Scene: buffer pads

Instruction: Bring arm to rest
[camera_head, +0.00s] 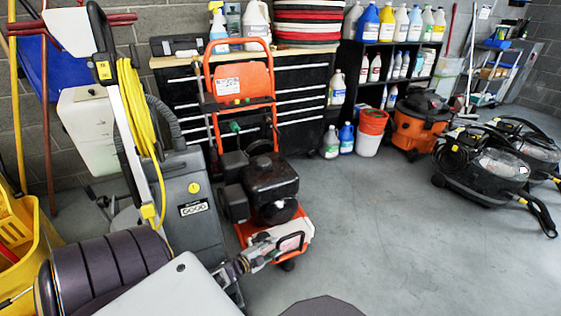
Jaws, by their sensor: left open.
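My left arm (170,290) comes in from the lower left, and its gripper (290,243) is open near the bottom centre. The gripper overlaps the lower front of the orange pressure washer in the picture; I cannot tell whether they touch. No held object shows in it. A stack of round red, black and white buffer pads (308,24) lies on the workbench at the back, well away from the gripper. My right gripper is not in view.
The orange pressure washer (270,190) and a grey floor machine (190,205) stand close to my left arm. A yellow mop bucket (38,262) is at far left. Black vacuums (485,165) stand at right. The floor (400,240) between is clear.

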